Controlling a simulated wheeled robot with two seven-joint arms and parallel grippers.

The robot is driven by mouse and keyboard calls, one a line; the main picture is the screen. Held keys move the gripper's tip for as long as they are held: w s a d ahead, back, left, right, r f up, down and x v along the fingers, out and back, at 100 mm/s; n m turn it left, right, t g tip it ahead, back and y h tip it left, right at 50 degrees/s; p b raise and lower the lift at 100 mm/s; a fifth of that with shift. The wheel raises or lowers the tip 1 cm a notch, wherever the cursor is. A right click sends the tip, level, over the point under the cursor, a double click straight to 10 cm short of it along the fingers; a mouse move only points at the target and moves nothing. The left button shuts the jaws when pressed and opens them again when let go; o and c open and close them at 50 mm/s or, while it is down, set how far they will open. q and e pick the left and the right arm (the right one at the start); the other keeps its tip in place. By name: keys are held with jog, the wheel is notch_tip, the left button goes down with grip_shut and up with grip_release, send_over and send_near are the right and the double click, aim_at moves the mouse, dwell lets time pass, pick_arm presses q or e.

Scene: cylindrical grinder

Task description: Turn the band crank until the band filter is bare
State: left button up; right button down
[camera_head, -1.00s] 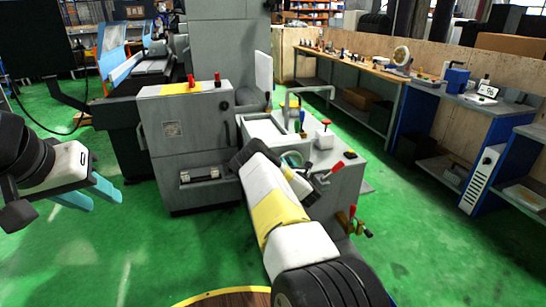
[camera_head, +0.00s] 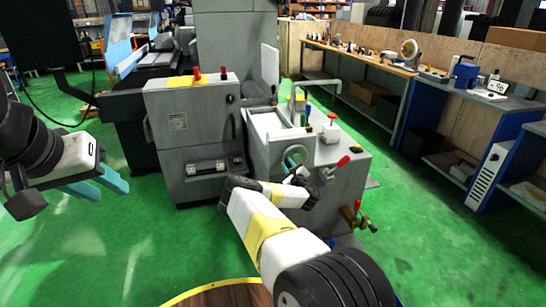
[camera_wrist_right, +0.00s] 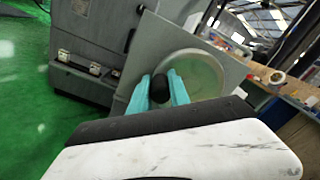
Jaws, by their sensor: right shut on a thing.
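The band crank is a round pale disc (camera_wrist_right: 205,72) with a black knob (camera_wrist_right: 163,86), on the front of the grey machine unit in the right wrist view. In the head view its rim (camera_head: 293,155) shows partly behind my right wrist. My right gripper (camera_wrist_right: 160,88) has its teal fingers on both sides of the knob, shut on it. In the head view my right gripper (camera_head: 298,174) is small and partly hidden. A pale flat surface (camera_head: 268,122) on the unit's top may be the band filter; its covering cannot be made out. My left gripper (camera_head: 103,184) is open and empty at the left.
A grey cabinet (camera_head: 190,130) stands left of the crank unit. Workbenches (camera_head: 370,66) line the right wall. Green floor is clear at the front left.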

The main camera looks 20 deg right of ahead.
jog(key=shift+f+n, duration=0.4)
jog(key=shift+n, duration=0.3)
jog(key=c, duration=1.2)
grip_release()
jog(key=shift+c, duration=0.2)
jog(key=s, duration=0.7)
jog(key=shift+s+a, duration=0.2)
jog(key=shift+s, duration=0.2)
